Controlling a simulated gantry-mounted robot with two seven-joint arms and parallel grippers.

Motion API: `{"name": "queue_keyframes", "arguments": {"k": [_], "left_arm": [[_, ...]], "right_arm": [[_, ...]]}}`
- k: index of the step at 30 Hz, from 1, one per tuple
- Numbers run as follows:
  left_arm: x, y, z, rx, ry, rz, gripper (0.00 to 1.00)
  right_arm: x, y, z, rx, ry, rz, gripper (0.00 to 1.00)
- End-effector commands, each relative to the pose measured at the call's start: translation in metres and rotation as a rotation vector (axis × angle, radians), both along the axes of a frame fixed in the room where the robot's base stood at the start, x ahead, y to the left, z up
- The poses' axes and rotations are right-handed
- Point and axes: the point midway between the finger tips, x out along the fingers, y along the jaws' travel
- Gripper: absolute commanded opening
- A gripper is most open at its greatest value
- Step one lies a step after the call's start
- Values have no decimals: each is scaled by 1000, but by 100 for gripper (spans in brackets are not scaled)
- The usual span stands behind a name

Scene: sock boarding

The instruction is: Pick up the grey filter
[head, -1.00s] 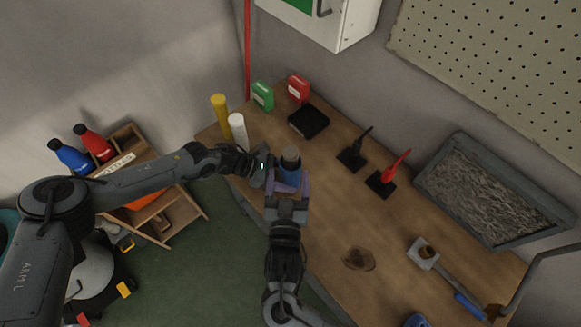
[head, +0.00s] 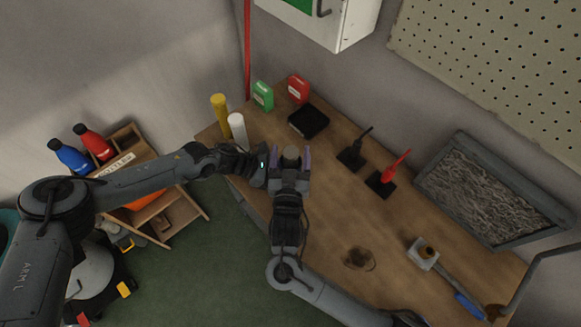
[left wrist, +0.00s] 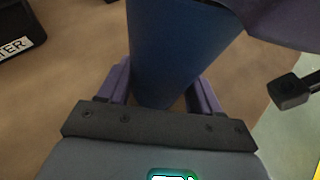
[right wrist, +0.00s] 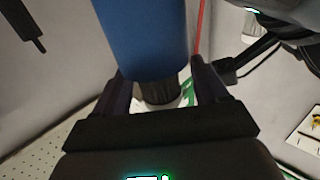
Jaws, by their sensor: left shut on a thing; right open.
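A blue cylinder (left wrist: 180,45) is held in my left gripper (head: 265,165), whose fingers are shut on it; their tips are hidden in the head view. The cylinder also shows in the right wrist view (right wrist: 142,38). A dark grey ribbed piece (right wrist: 160,90), which looks like the grey filter, sticks out of the cylinder's end. Its round grey-tan top (head: 291,152) shows in the head view between the purple fingers of my right gripper (head: 291,160). That gripper is open, one finger on each side of the piece. I cannot tell whether either finger touches it.
A black box (head: 308,121), red and green containers (head: 263,96) and yellow and white cylinders (head: 237,130) stand at the back of the wooden bench (head: 325,200). Black and red tools (head: 388,176) stand to the right. The bench's middle is mostly clear.

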Motion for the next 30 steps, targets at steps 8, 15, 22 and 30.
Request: {"name": "queue_keyframes", "arguments": {"k": [8,15,22,30], "left_arm": [[0,0,0,0,1,0,47],[0,0,0,0,0,-1,47],[0,0,0,0,0,-1,47],[0,0,0,0,0,-1,47]], "right_arm": [[0,0,0,0,0,0,38],[0,0,0,0,0,0,2],[0,0,1,1,-1,0,2],[-1,0,28,6,-3,1,2]]}}
